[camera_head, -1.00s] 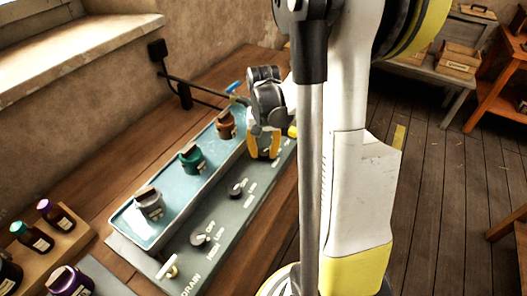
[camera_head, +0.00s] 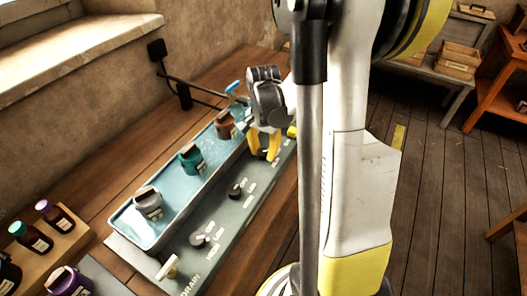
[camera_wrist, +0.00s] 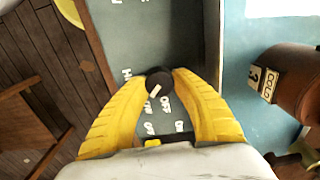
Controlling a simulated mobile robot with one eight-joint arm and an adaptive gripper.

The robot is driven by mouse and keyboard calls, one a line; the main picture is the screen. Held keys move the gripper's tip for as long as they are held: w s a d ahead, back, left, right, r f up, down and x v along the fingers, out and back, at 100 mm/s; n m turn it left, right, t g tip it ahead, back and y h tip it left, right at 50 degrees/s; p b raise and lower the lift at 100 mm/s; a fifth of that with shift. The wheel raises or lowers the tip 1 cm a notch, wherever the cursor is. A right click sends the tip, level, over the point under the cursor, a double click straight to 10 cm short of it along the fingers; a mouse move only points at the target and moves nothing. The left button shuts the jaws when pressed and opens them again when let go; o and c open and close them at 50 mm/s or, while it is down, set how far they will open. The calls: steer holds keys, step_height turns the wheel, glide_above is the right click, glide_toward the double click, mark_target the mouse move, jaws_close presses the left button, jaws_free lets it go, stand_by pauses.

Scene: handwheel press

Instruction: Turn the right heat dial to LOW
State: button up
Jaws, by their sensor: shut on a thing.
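My gripper (camera_wrist: 160,80) is shut on the right heat dial (camera_wrist: 160,76), a round black knob with a white pointer mark. Its yellow fingers touch the knob from both sides in the wrist view. The pointer slants down and to the left there, toward small white lettering; I cannot tell the exact label it meets. In the head view my gripper (camera_head: 265,153) points down at the far end of the grey control panel (camera_head: 222,228), and its fingers hide the dial.
A middle dial (camera_head: 237,190) and a left dial (camera_head: 199,239) sit nearer on the panel. A water-filled tray (camera_head: 130,229) beside it holds white, green and brown jars. The brown jar (camera_wrist: 295,82) is close to my gripper. A drain handle (camera_head: 167,267) stands at the near end.

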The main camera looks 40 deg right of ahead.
mark_target(263, 151)
steer(key=o, duration=1.2)
step_height(263, 151, up, 12)
steer(key=s+a+r+n+t, duration=0.1)
steer(key=s+a+n+t, duration=0.2)
steer(key=a+n, duration=0.4)
steer(key=s+a+r+n+t, duration=0.2)
steer(key=s+a+n+t, duration=0.2)
steer(key=a, duration=1)
steer(key=n, duration=0.3)
